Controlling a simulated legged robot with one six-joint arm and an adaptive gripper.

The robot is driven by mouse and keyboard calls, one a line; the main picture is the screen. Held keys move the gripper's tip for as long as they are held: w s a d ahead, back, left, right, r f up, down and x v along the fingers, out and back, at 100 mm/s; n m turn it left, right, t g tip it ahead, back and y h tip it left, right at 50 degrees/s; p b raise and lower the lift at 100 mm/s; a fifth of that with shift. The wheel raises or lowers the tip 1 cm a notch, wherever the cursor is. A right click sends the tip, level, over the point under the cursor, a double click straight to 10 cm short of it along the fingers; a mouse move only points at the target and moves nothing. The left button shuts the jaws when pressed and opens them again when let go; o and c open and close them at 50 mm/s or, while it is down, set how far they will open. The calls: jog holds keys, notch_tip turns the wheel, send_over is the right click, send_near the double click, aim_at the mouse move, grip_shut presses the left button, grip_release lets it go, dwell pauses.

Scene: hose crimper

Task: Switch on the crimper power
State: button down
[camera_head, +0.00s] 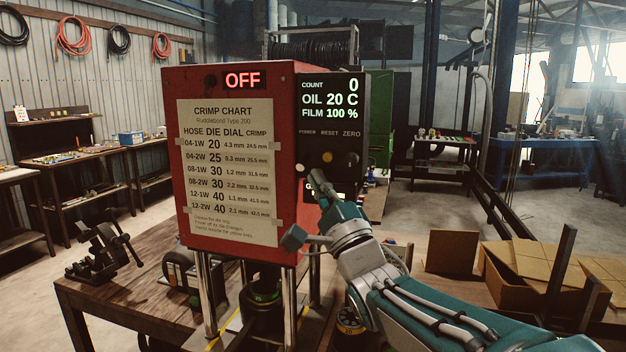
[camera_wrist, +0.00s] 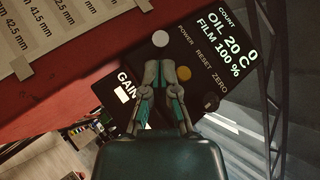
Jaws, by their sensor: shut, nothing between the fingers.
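The red crimper (camera_head: 285,82) stands on the wooden bench, and its display (camera_head: 242,80) reads OFF. Its black control panel (camera_head: 334,143) carries the labels POWER, RESET and ZERO. In the wrist view, a pale round button (camera_wrist: 160,39) lies by POWER, a yellow button (camera_wrist: 184,73) by RESET and a dark knob (camera_wrist: 210,101) by ZERO. My gripper (camera_wrist: 160,66) is shut and empty, its tips just below the pale button in that view and left of the yellow one. In the head view my gripper (camera_head: 318,180) is below the button row. Contact with the panel cannot be told.
A lower GAIN display (camera_wrist: 126,88) is partly hidden by my fingers. A vise (camera_head: 100,250) sits on the bench (camera_head: 110,300) at left. Cardboard boxes (camera_head: 510,275) stand at right. Open floor lies behind the boxes.

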jog(key=shift+a+r, duration=0.2)
jog(key=shift+a, duration=0.2)
